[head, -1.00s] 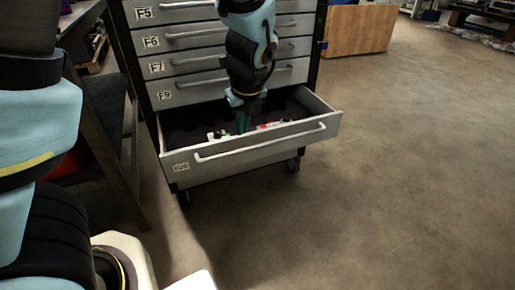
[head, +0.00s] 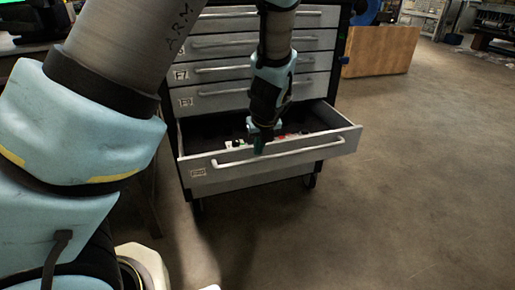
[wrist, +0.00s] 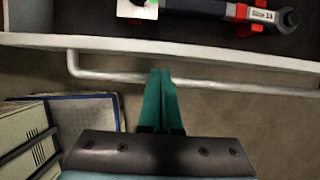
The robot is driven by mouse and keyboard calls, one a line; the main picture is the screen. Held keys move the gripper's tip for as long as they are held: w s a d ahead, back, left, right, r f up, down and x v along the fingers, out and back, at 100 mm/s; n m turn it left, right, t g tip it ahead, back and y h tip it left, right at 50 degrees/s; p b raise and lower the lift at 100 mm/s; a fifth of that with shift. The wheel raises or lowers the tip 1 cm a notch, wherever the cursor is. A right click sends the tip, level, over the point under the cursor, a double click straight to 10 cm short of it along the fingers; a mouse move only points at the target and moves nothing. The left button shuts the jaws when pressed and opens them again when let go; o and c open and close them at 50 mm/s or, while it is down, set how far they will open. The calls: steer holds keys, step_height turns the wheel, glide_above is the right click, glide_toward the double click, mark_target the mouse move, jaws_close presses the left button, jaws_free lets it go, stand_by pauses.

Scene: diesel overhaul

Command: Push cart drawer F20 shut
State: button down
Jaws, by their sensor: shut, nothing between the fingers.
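Drawer F20 (head: 275,165) is the grey bottom drawer of the cart and stands pulled out, its label too small to read now. Its long bar handle (head: 285,153) runs across the front and also shows in the wrist view (wrist: 110,76). My gripper (head: 259,150) points down at the drawer's front panel, its green fingers closed together and empty. In the wrist view the fingertips (wrist: 161,72) overlap the handle, close outside the drawer's front rim (wrist: 220,51). I cannot tell whether they touch.
A wrench (wrist: 287,18) and other items lie inside the drawer. The closed drawers above (head: 222,96) are flush with the cart. A wooden box (head: 382,50) stands behind right. The floor (head: 420,200) in front and right is clear.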

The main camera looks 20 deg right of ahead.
steer(key=shift+w, duration=0.55)
steer(key=shift+w, duration=0.1)
steer(key=w+d+p, duration=0.2)
steer(key=w+p, duration=0.4)
steer(key=w, duration=1)
steer(key=shift+w, duration=0.35)
steer(key=shift+d, duration=0.1)
